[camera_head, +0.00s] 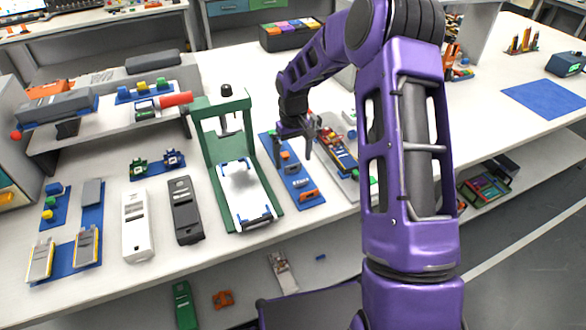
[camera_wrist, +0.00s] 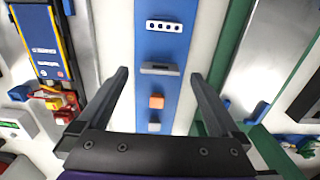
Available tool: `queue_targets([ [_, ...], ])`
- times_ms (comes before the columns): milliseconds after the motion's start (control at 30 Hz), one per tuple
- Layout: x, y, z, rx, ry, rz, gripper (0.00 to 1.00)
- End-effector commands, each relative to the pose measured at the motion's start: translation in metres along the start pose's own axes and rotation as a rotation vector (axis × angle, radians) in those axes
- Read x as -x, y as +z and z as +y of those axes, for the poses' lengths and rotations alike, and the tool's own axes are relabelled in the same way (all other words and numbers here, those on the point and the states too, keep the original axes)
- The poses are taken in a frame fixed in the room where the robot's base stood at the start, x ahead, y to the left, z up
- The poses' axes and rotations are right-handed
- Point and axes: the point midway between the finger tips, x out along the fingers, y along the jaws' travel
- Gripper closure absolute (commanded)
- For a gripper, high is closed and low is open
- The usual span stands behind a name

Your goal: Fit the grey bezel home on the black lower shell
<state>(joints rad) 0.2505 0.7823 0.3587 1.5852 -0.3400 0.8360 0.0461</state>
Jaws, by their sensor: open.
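A small grey bar (camera_wrist: 160,69), which looks like the bezel, lies on a blue strip (camera_wrist: 140,112) in the wrist view, between a white piece with dark dots and an orange block. My gripper (camera_wrist: 159,76) is open and empty, its fingers on either side of the strip, with the grey bar between their tips in the picture. I cannot tell how high above it they are. In the head view my gripper (camera_head: 294,153) is over the far part of the blue strip. A long black shell (camera_head: 185,211) lies flat on the table, left of the green press.
The green press (camera_head: 209,150) with a white plate (camera_head: 239,186) stands between the black shell and the strip. A white shell (camera_head: 136,226) lies left of the black one. A tray with a yellow-edged dark part (camera_wrist: 45,45) is on the strip's other side.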

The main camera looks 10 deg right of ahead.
Motion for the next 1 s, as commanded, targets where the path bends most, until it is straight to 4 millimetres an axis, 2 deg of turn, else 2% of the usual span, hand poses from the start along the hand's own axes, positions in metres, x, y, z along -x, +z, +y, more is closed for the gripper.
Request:
queue_targets([
  [33,-0.01,0.001,-0.001,0.001,-0.001,-0.005,0.0],
  [133,-0.022,0.001,-0.001,0.0,-0.001,-0.002,0.0],
  [367,-0.024,0.0,0.0,0.0,0.0,0.0,0.0],
  [833,-0.024,0.0,0.0,0.0,0.0,0.0,0.83],
  [1000,-0.024,0.0,0.0,0.0,0.0,0.0,0.85],
])
